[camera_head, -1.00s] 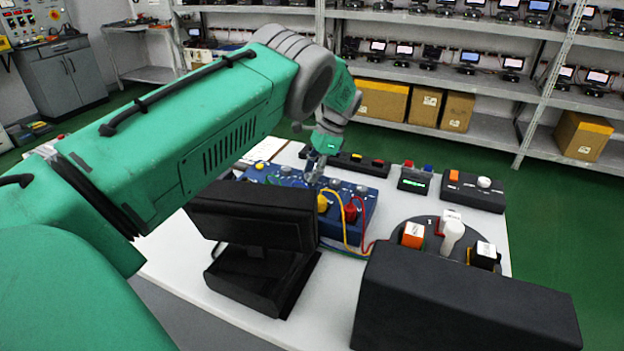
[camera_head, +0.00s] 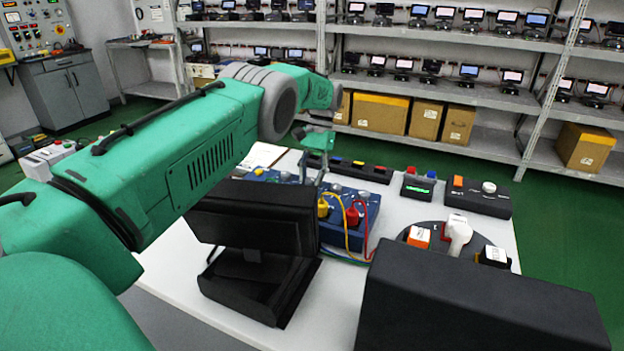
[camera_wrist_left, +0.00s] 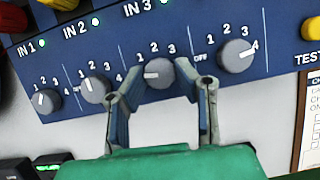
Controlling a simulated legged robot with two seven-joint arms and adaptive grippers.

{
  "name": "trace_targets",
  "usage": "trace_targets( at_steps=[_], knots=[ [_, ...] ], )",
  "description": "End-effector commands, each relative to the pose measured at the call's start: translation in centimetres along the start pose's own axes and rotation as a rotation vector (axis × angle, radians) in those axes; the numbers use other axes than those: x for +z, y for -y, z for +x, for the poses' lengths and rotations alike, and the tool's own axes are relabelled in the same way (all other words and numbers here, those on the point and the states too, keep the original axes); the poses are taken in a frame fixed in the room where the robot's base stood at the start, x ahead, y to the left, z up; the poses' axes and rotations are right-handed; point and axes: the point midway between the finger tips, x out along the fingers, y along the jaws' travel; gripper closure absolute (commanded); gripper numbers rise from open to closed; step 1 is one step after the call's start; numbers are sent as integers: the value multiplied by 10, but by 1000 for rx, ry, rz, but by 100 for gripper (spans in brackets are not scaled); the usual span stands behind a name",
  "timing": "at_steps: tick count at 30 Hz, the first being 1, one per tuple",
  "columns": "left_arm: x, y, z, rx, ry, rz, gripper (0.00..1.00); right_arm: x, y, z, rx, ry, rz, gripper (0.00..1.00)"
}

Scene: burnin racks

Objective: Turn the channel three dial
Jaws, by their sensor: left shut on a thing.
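A blue panel box (camera_head: 371,204) stands on the white table, partly hidden in the head view by a black monitor and my left arm. The left wrist view shows its face with a row of grey dials. The dial in the third place (camera_wrist_left: 160,73), nearest the IN 3 label, has its white mark pointing left. My left gripper (camera_wrist_left: 160,80) is shut on this dial, one finger on each side. In the head view the left gripper (camera_head: 312,168) is over the panel, its fingers small and partly hidden. The right gripper is not in view.
Two neighbouring dials (camera_wrist_left: 95,89) (camera_wrist_left: 45,102) sit left of the held dial, and an OFF-marked dial (camera_wrist_left: 237,56) sits to its right. Yellow (camera_head: 323,207) and red (camera_head: 352,215) plugs with cables rise from the panel. A black monitor (camera_head: 255,215) stands in front.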

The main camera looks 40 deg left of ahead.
Motion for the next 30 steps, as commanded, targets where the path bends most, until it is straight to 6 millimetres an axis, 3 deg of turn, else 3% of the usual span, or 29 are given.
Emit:
trace_targets(
  at_steps=[20,21,23,30],
  knots=[
    [-2,1,-4,25,-16,-62,100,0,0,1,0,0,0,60],
    [-2,1,-4,25,-16,-62,71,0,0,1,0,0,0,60],
    [-2,1,-4,25,-14,-62,55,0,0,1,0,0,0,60],
    [0,1,-3,25,-8,-61,55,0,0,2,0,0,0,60]
  ],
)
